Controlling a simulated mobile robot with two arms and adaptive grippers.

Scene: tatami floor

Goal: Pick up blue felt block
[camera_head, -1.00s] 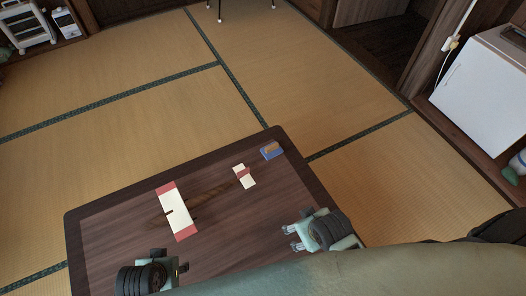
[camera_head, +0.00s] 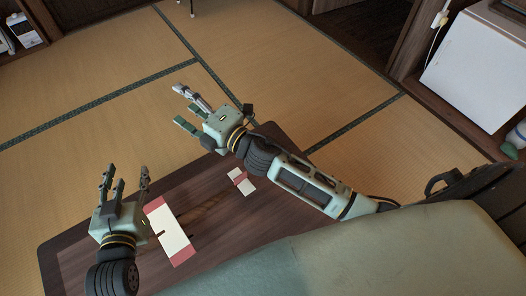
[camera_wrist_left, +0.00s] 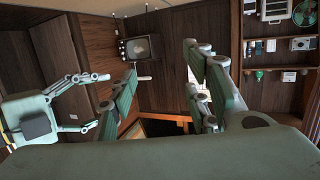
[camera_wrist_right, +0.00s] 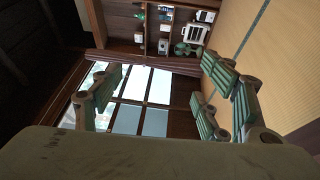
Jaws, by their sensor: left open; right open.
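The blue felt block is not visible now; in the earlier head view it lay near the table's far right corner, an area my right arm now covers. My right gripper (camera_head: 183,107) is open and empty, raised in front of the table's far edge as seen in the head view. It also shows in its own wrist view (camera_wrist_right: 165,95) with nothing between the fingers. My left gripper (camera_head: 125,175) is open and empty above the table's left side. Its fingers also show spread in the left wrist view (camera_wrist_left: 162,90).
On the dark wooden table (camera_head: 90,250) lie a large white card with red ends (camera_head: 170,229), a small red-and-white card (camera_head: 246,187) and a brown wooden piece (camera_head: 207,212). Tatami floor (camera_head: 90,80) surrounds it. A white cabinet (camera_head: 480,70) stands at right.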

